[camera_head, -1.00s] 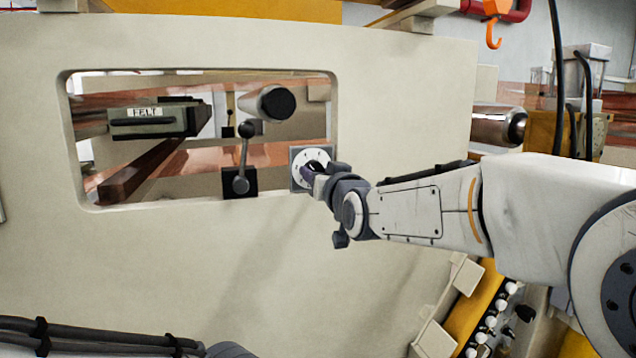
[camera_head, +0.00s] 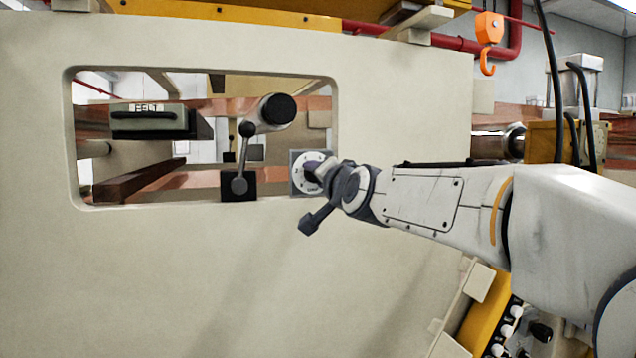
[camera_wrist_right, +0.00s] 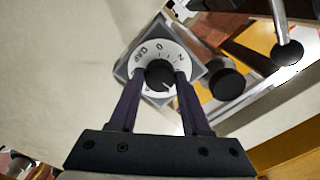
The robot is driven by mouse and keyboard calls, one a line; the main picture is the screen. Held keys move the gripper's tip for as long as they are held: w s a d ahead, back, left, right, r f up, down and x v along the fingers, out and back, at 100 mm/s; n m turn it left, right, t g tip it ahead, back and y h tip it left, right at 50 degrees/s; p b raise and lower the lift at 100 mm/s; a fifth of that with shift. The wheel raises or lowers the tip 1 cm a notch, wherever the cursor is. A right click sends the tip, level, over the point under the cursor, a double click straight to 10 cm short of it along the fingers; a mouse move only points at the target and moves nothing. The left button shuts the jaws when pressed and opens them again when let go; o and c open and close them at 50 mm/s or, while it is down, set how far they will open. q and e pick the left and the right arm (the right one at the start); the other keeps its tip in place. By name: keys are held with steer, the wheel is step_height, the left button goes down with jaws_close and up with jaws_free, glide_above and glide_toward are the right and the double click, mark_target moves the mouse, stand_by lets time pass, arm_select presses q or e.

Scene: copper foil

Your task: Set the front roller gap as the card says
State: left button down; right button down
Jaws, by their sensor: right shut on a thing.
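A round white dial (camera_head: 306,164) on a grey square plate sits at the right end of the window in the cream side panel. In the right wrist view the dial's white ring (camera_wrist_right: 138,72) carries "GAP" and numbers, and a black knob (camera_wrist_right: 159,74) is at its centre. My right gripper (camera_wrist_right: 158,86) is shut on this knob, one finger on each side. In the head view the gripper (camera_head: 320,174) partly covers the dial. The dial's exact setting cannot be read. I see no card. My left gripper is out of view.
Left of the dial are a lever with a ball top (camera_head: 247,129) and a black-capped cylinder (camera_head: 278,108). A felt-labelled box (camera_head: 150,121) is further left in the window. An orange hook (camera_head: 488,62) hangs upper right. The cream panel (camera_head: 200,280) below the window is bare.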

steer(key=shift+m, duration=0.3)
steer(key=shift+c, duration=1.8)
jaws_free()
steer(key=shift+s, duration=0.15)
steer(key=v, duration=1)
steer(key=shift+s, duration=0.1)
